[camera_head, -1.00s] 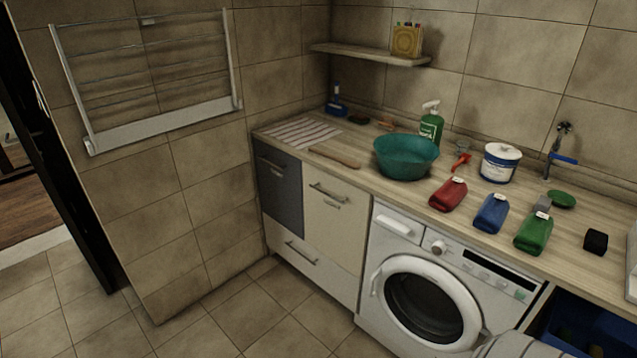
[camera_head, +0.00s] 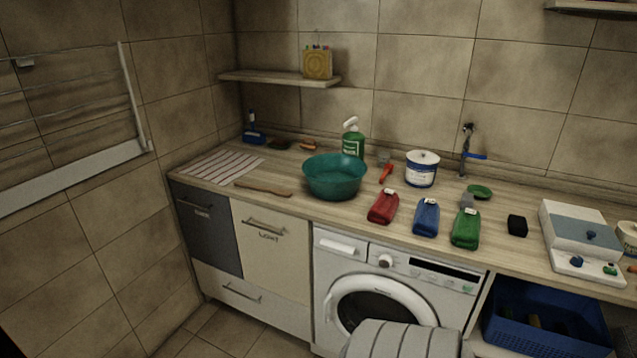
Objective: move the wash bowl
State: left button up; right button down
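The wash bowl (camera_head: 335,180) is a round teal bowl standing upright on the wooden countertop (camera_head: 340,212), near the front edge and above the left side of the washing machine. It looks empty from here. Nothing of mine touches it. Neither of my grippers shows in the head view; a ribbed grey rounded part at the bottom edge may be part of my own body.
Red (camera_head: 383,207), blue (camera_head: 427,217) and green (camera_head: 466,228) bottles lie right of the bowl. A green spray bottle (camera_head: 353,144) and white tub (camera_head: 421,169) stand behind. A striped cloth (camera_head: 220,165) and wooden paddle (camera_head: 263,189) lie left. The washing machine (camera_head: 385,285) is below.

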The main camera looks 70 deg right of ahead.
aim_at(329, 177)
jog(key=z, duration=0.3)
jog(key=i, duration=1.45)
jog(key=z, duration=1.15)
jog(key=i, duration=0.85)
jog(key=z, duration=0.85)
